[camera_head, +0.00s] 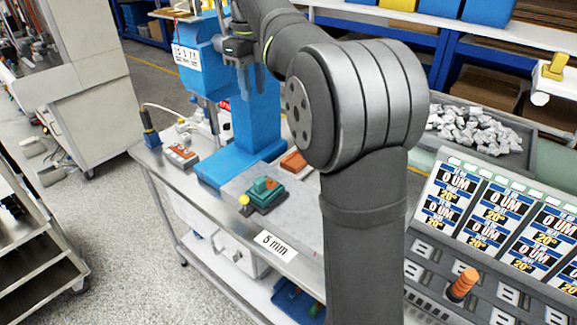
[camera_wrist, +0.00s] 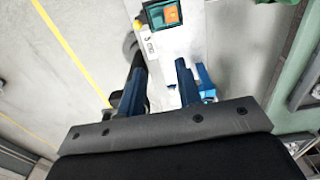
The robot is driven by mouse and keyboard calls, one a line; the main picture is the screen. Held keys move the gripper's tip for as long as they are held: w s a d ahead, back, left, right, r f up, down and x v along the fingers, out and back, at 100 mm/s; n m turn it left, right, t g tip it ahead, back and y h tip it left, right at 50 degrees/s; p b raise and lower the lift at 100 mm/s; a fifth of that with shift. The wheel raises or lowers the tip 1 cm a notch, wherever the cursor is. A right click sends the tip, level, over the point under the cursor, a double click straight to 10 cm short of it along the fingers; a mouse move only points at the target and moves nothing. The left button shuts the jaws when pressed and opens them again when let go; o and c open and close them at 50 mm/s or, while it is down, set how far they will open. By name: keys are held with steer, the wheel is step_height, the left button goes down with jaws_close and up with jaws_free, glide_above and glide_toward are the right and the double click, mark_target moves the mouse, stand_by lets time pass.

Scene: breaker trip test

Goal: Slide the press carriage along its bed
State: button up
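A green block with an orange-topped part (camera_head: 265,187) sits on a grey plate on the metal bench, in front of the tall blue press (camera_head: 257,115). It has a yellow knob (camera_head: 244,201) on its near left side. I cannot tell for certain which part is the press carriage. The green block also shows at the top of the wrist view (camera_wrist: 164,14), beyond the fingertips and apart from them. My gripper (camera_wrist: 160,66) has its blue fingers spread, with nothing seen between them. In the head view it is partly lost against the blue press, above the bench.
A red-and-white switch box (camera_head: 181,156) lies left of the press. An orange block (camera_head: 293,162) lies right of it. A grey bin of pale pieces (camera_head: 475,130) stands behind. A panel with displays (camera_head: 500,215) and an orange-handled lever (camera_head: 463,284) is at right. My arm hides the bench's right part.

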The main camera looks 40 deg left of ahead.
steer(key=s+d+f+n+g+y, duration=0.2)
steer(key=s+f+n+g+y, duration=0.15)
steer(key=s+f+g, duration=0.6)
steer(key=s+d+f+n+g+y, duration=0.1)
steer(key=s+f+n+g+y, duration=0.35)
steer(key=f, duration=0.75)
steer(key=m+t+y, duration=0.8)
steer(key=t+y, duration=0.2)
steer(key=t, duration=0.1)
glide_toward(248, 201)
steer(key=a, duration=0.4)
steer(key=shift+s+a, duration=0.3)
steer(key=shift+a, duration=0.9)
steer(key=shift+s+a, duration=0.3)
steer(key=shift+a, duration=0.95)
steer(key=shift+s+a, duration=0.3)
steer(key=shift+a, duration=0.9)
steer(key=shift+c, duration=0.4)
